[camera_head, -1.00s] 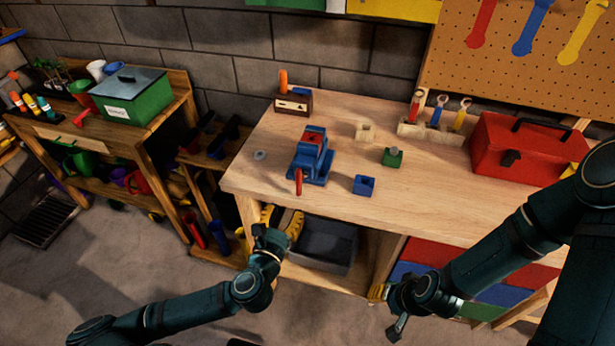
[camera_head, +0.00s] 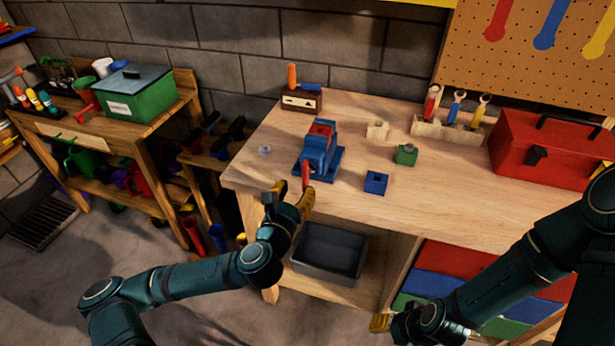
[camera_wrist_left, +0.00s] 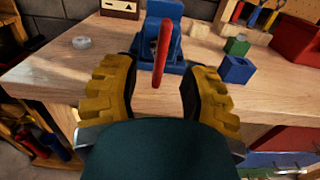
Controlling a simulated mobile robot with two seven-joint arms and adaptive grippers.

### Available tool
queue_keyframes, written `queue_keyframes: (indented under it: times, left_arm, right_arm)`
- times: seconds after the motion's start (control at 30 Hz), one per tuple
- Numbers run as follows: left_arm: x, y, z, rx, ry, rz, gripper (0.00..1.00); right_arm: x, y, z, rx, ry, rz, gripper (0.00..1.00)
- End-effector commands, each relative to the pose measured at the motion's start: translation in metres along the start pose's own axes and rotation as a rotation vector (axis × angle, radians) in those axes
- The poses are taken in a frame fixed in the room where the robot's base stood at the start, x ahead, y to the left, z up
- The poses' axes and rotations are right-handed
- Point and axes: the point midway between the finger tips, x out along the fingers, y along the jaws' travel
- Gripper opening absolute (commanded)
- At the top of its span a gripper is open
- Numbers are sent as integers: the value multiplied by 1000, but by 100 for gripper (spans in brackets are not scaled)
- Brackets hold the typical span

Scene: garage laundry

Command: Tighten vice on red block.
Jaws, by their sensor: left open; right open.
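The blue vice (camera_head: 318,155) stands near the left front part of the wooden workbench. The red block (camera_head: 321,128) sits at its top, between the jaws. The vice's red handle (camera_head: 305,175) hangs at its front, near the bench edge. In the left wrist view the handle (camera_wrist_left: 161,50) stands upright between the yellow fingers of my left gripper (camera_wrist_left: 160,95). The left gripper also shows in the head view (camera_head: 288,203); it is open, just in front of the handle, and not closed on it. My right gripper (camera_head: 381,322) is low at the bench front, mostly hidden behind its arm.
On the bench are a metal nut (camera_head: 265,150), a blue block (camera_head: 376,182), a green block (camera_head: 406,154), a pale block (camera_head: 377,130), a tool holder (camera_head: 448,129) and a red toolbox (camera_head: 553,150). A dark bin (camera_head: 330,254) sits below. The bench edge lies beneath my left gripper.

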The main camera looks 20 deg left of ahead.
Motion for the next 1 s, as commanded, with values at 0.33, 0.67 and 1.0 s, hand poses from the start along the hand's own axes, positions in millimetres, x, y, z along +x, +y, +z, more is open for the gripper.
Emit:
queue_keyframes:
  times: [0.33,0.67,1.0]
  left_arm:
    - [46,-2,0,2,-1,-3,44]
    - [82,-2,1,1,-1,-4,44]
    - [85,-3,1,1,-1,-5,44]
  right_arm:
    - [31,12,2,-4,1,0,47]
    - [34,12,1,-4,4,0,47]
    - [34,13,1,-4,4,0,47]
